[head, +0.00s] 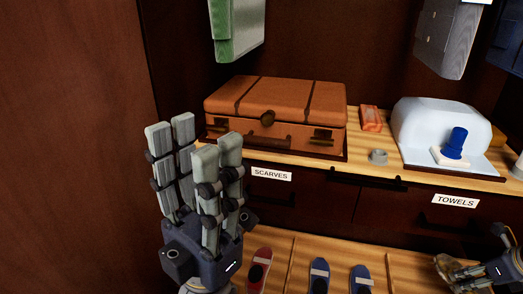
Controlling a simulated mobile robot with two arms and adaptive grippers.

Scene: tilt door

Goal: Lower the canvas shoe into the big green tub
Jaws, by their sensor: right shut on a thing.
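My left gripper (194,142) stands upright at left centre, fingers up, apart and empty, in front of the suitcase's left end. My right gripper (452,268) is at the bottom right corner, low by the shelf, shut on a pale tan thing at its fingers. That thing is too dark and small to identify. A red shoe (260,268) and two blue shoes, one in the middle (319,274) and one to its right (361,278), sit on the lower wooden shelf. I cannot tell which shoe is the canvas one. No big green tub shows in this view.
A brown suitcase (275,100) and a white rounded case (428,125) stand on the counter above drawers labelled SCARVES (271,174) and TOWELS (455,201). A green garment (237,30) and a grey one (450,40) hang above. A dark wooden panel (70,150) closes the left side.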

